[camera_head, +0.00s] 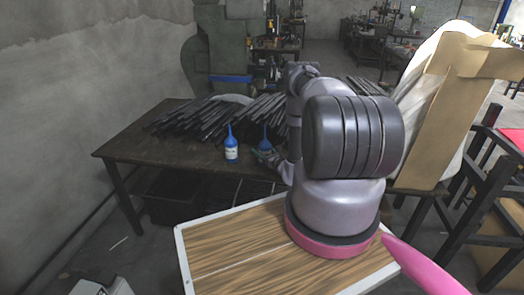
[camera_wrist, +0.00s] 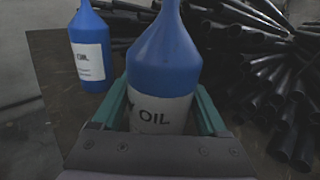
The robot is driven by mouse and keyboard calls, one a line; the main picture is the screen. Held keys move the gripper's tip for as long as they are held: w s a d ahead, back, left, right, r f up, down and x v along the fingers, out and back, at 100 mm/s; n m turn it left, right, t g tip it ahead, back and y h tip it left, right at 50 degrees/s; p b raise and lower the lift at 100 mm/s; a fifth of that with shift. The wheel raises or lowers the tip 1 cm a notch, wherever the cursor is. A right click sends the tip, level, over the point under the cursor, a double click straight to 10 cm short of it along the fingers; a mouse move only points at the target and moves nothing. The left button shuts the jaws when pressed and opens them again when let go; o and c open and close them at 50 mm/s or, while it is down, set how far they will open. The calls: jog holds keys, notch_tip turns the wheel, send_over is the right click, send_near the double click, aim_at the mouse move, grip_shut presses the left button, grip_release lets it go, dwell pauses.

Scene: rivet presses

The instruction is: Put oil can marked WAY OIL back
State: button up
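Two blue oil cans with white labels are in view. One (camera_head: 231,150) stands upright near the table's front edge, and it also shows at the upper left of the wrist view (camera_wrist: 88,60). The other (camera_head: 264,141) is just right of it; in the wrist view this can (camera_wrist: 163,60) fills the middle. My gripper (camera_head: 266,157) has its green fingers (camera_wrist: 163,104) on either side of this second can, close against its label. I cannot tell whether they press on it. Both labels show "OIL"; the smaller words are unreadable. The second can's base is hidden.
A dark table (camera_head: 150,142) carries heaps of black rods (camera_head: 190,118) behind the cans. The tabletop left of the cans is clear. A green machine (camera_head: 222,50) stands behind the table. A tan board and a pale sack stand at the right.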

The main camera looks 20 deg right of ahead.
jog(key=shift+o, duration=1)
jog(key=shift+r, duration=0.15)
jog(key=s, duration=0.4)
jog(key=s+d, duration=0.1)
jog(key=s, duration=0.3)
jog(key=s+d, duration=0.1)
jog(key=s, duration=0.2)
jog(key=shift+s+d, duration=0.1)
jog(key=shift+s, duration=0.3)
